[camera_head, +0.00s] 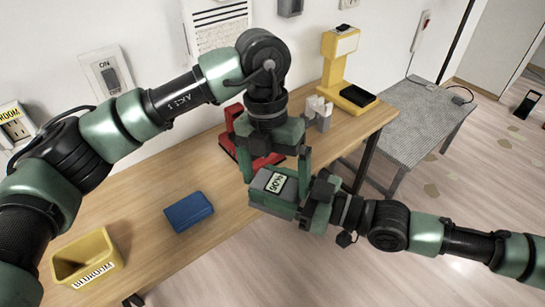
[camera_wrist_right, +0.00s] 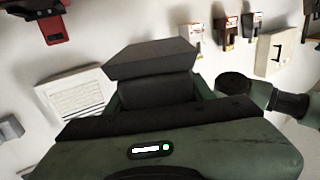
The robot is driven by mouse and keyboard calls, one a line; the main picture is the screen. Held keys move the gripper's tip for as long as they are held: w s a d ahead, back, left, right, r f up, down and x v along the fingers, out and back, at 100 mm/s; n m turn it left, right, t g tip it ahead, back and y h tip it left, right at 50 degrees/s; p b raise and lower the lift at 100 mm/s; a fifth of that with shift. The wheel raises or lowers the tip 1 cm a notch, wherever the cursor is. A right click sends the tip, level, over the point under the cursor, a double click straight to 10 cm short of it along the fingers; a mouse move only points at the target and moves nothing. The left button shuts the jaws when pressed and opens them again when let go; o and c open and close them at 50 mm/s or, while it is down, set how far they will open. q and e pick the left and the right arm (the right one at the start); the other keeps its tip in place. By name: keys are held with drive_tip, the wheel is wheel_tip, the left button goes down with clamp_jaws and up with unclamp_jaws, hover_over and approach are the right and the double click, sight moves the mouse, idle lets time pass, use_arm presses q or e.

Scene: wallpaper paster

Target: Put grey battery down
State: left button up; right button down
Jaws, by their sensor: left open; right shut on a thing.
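The grey battery (camera_head: 262,182), with a white label on top, is at the middle of the head view near the table's front edge. My right gripper (camera_head: 285,197) is shut on it, coming in from the right. In the right wrist view the dark grey block (camera_wrist_right: 150,62) sits between the fingers of my right gripper (camera_wrist_right: 155,95). My left gripper (camera_head: 276,165) points down just above the battery, its fingers open and apart on either side. I cannot tell whether they touch it. The battery seems held above the table's front edge.
On the wooden table (camera_head: 150,225) are a blue box (camera_head: 188,211), a yellow bin (camera_head: 87,260), a red device (camera_head: 235,118), a small grey-white item (camera_head: 319,112) and a yellow machine (camera_head: 340,68). A grey table (camera_head: 415,115) stands at the right. Table around the blue box is clear.

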use_arm(q)
drive_tip(key=shift+s+f, duration=0.1)
drive_tip(key=shift+f, duration=0.4)
use_arm(e)
drive_tip(key=shift+r, duration=0.1)
use_arm(q)
drive_tip(key=c, duration=1.4)
drive_tip(key=shift+c, duration=0.5)
use_arm(e)
drive_tip(key=shift+c, duration=2.4)
unclamp_jaws()
